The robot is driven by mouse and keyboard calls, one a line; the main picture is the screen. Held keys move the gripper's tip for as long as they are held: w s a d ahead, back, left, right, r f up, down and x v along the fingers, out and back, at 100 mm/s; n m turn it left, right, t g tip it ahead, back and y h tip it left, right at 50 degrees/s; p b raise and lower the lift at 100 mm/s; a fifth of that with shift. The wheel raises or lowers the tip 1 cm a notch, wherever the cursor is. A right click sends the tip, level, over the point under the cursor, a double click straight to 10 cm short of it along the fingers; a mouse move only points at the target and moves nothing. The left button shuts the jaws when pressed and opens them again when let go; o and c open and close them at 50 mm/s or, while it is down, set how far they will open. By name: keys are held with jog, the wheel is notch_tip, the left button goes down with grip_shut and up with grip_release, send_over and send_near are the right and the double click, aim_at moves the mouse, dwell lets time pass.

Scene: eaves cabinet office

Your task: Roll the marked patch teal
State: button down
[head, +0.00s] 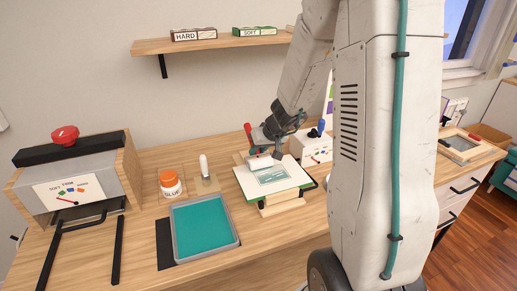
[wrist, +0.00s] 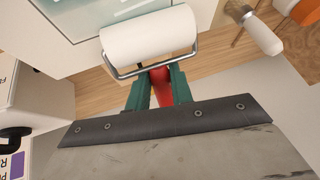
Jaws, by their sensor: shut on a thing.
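My gripper (head: 265,135) is shut on the red handle (wrist: 164,84) of a paint roller. The roller's sleeve (wrist: 150,36) looks white in the wrist view, held in a wire frame. In the head view the roller (head: 262,162) is over the far edge of the patch; whether it touches is unclear. The marked patch (head: 272,178) is a pale teal, streaky rectangle on a white sheet (head: 299,172), and part of it shows in the wrist view (wrist: 92,14). A grey-rimmed tray (head: 237,240) full of teal paint (head: 200,226) lies nearer, to the left.
A glue jar (head: 170,184) and a white-handled tool (head: 204,168) stand behind the tray. A grey machine with a red knob (head: 65,136) is at the left. A white box (head: 315,148) stands right behind the sheet. A shelf (head: 210,44) hangs above.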

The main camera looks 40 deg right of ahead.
jog(key=shift+f, duration=0.15)
jog(key=shift+s, duration=0.1)
jog(key=shift+s+a, duration=0.25)
jog(key=shift+s, duration=0.45)
jog(key=shift+s+a, duration=0.3)
jog(key=shift+s, duration=0.7)
jog(key=shift+s+a, duration=0.25)
jog(key=shift+s, duration=0.7)
jog(key=shift+s+a, duration=0.3)
jog(key=shift+s, duration=0.8)
jog(key=shift+r, duration=0.55)
jog(key=shift+w+d, duration=0.35)
jog(key=shift+w, duration=0.95)
jog(key=shift+w+d, duration=0.4)
jog(key=shift+w, duration=0.85)
jog(key=shift+w+d, duration=0.35)
jog(key=shift+w, duration=0.95)
